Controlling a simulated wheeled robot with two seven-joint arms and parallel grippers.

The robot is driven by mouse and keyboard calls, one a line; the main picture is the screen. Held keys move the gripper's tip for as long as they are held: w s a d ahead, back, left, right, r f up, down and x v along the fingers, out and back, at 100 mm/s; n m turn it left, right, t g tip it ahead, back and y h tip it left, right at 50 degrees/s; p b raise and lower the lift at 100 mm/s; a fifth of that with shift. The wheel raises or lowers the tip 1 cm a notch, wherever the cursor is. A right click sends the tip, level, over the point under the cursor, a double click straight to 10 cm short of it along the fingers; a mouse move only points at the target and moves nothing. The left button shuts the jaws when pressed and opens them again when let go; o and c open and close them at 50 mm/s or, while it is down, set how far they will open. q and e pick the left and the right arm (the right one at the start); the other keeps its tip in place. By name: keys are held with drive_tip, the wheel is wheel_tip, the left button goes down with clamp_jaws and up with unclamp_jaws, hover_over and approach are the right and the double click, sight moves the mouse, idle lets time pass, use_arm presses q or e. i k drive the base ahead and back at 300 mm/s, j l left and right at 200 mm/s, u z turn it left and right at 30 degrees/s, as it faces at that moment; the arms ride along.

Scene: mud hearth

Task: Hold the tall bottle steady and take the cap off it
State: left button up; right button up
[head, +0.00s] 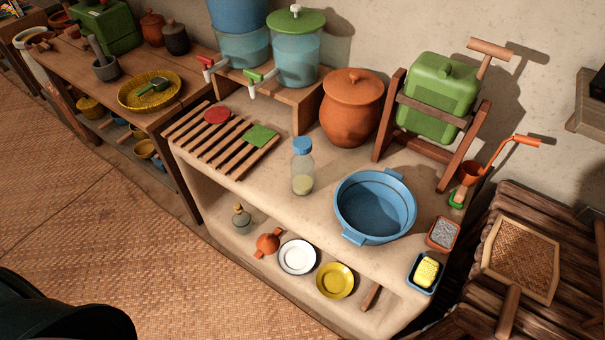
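The tall bottle (302,172) is clear, with pale contents at the bottom, and stands upright on the mud counter (265,195). Its blue cap (302,145) sits on top of its neck. The bottle stands between the slatted wooden rack and the blue basin. Neither of my grippers shows in the head view. A dark rounded shape at the lower left corner is too unclear to name.
A blue basin (375,206) stands close to the bottle's right. A clay pot (351,108) is behind it, and a slatted rack (221,139) lies to its left. Water dispensers (296,60) stand at the back. The counter in front of the bottle is clear.

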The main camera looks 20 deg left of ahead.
sight(301, 166)
drive_tip(key=z, duration=0.5)
drive_tip(key=j+z, duration=0.45)
drive_tip(key=k+j+z, duration=0.2)
drive_tip(key=j+z, duration=0.25)
drive_tip(key=k+j+z, duration=0.1)
drive_tip(key=j, duration=0.35)
drive_tip(key=k+j+z, duration=0.1)
drive_tip(key=k+j, duration=0.2)
drive_tip(key=j, duration=0.15)
drive_tip(key=k+j+z, duration=0.15)
drive_tip(key=j, duration=0.25)
drive_tip(key=k+j+z, duration=0.1)
drive_tip(key=k+j, duration=0.5)
drive_tip(key=j, duration=0.15)
drive_tip(key=k+j, duration=0.25)
drive_tip(key=j, duration=0.15)
